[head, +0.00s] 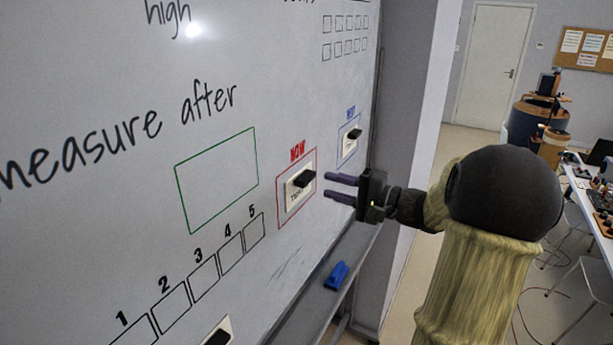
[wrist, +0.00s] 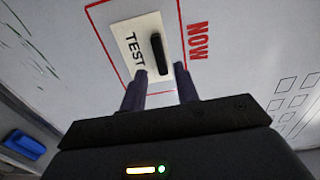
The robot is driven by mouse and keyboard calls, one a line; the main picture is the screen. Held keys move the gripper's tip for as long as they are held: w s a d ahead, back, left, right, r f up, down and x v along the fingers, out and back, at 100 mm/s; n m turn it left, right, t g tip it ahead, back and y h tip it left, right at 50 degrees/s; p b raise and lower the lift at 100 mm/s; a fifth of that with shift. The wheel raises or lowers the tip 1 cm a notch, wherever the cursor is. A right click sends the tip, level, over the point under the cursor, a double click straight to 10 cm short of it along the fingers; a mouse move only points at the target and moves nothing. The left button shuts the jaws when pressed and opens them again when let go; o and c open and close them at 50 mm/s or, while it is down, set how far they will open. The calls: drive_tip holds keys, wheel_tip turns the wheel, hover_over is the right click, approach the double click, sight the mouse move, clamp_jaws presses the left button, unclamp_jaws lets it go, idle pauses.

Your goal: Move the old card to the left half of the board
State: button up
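A whiteboard (head: 110,170) fills the left of the head view. A white card (head: 297,194) with a black handle (head: 305,177) sits inside the red frame labelled NOW. In the wrist view the card (wrist: 147,48) reads TEST, the rest unclear. Another card (head: 348,146) with a black handle is in the blue frame, its text unreadable. A third card (head: 224,333) is cut off at the bottom edge. I cannot tell which card is the old one. My gripper (head: 327,185) is open and empty, facing the NOW card, its fingertips (wrist: 161,72) short of the handle.
An empty green frame (head: 218,180) lies left of the red one. Numbered empty boxes (head: 203,278) run below it. A blue eraser (head: 337,275) rests on the board's ledge. A wall edge (head: 410,130) stands behind my gripper; a cluttered table (head: 590,200) is far right.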

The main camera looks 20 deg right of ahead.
sight(311, 180)
drive_tip(key=shift+b+x, duration=0.9)
drive_tip(key=shift+x, duration=1.7)
drive_tip(key=shift+c, duration=0.4)
clamp_jaws()
drive_tip(key=shift+f+b, duration=0.15)
drive_tip(key=shift+b, duration=0.15)
